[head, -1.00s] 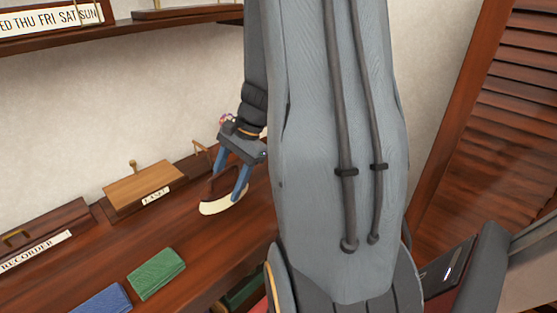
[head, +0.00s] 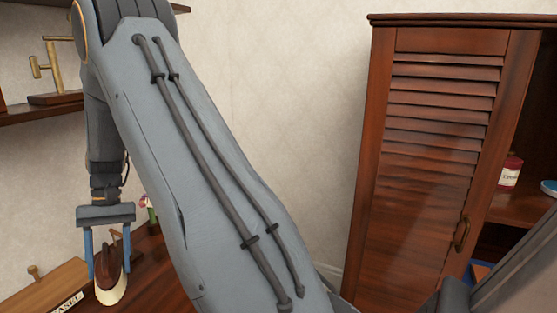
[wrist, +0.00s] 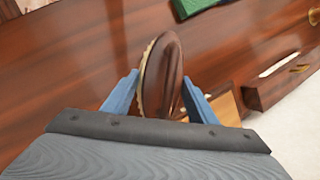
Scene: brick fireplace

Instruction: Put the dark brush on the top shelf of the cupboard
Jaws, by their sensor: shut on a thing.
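My gripper (head: 108,258) is shut on the dark brush (head: 113,264), which has a dark brown back and cream bristles. In the head view the brush hangs bristles down at the lower left, over the wooden desk area. In the wrist view the brush (wrist: 166,78) lies between the two blue fingers of my gripper (wrist: 160,84). The reddish-brown cupboard (head: 440,130) stands on the right of the head view. Its louvered door faces me, and an open section with shelves shows at the right edge. The cupboard's interior is only partly in view.
A wooden box (head: 45,291) with a label lies near the brush. A wall shelf (head: 45,111) holds a brass object (head: 54,68). A green item (wrist: 193,7) lies on the desk.

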